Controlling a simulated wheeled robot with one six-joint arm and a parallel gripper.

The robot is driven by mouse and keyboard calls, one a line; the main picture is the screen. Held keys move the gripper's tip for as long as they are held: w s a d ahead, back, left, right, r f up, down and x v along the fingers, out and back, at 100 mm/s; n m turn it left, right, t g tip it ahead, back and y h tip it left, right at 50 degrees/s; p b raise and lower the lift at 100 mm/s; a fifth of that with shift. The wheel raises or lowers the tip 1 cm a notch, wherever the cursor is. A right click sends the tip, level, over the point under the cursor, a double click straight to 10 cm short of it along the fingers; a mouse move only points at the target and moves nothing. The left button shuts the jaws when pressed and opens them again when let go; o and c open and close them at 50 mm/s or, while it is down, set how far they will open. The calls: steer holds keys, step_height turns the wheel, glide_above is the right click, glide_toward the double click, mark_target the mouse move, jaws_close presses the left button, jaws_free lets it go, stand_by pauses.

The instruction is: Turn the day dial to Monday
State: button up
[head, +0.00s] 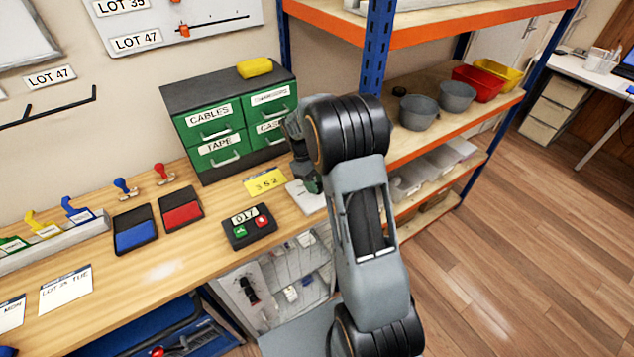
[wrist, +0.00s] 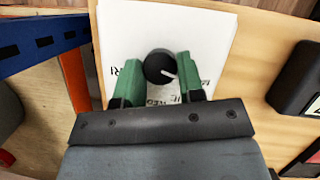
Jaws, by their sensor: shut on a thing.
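The day dial is a round black knob (wrist: 160,67) with a white pointer mark, on a white plate (wrist: 190,25) with black lettering. In the wrist view the pointer aims toward the lower right. The lettering is partly hidden by my fingers, so I cannot read all the days. My gripper (wrist: 158,75) has green fingers on both sides of the knob, closed on it. In the head view the white plate (head: 306,197) lies on the bench by the drawer unit; my gripper (head: 314,184) is over it and the arm hides the knob.
A counter box reading 017 (head: 249,227) with green and red buttons sits left of the plate. A yellow card (head: 265,182) and the green drawer unit (head: 232,125) stand behind. A blue shelf post (head: 377,45) rises behind my arm.

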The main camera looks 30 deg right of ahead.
steer(key=shift+n, duration=0.6)
steer(key=o, duration=0.9)
steer(key=b+v, duration=0.1)
steer(key=v, duration=1.2)
steer(key=shift+a+r, duration=0.35)
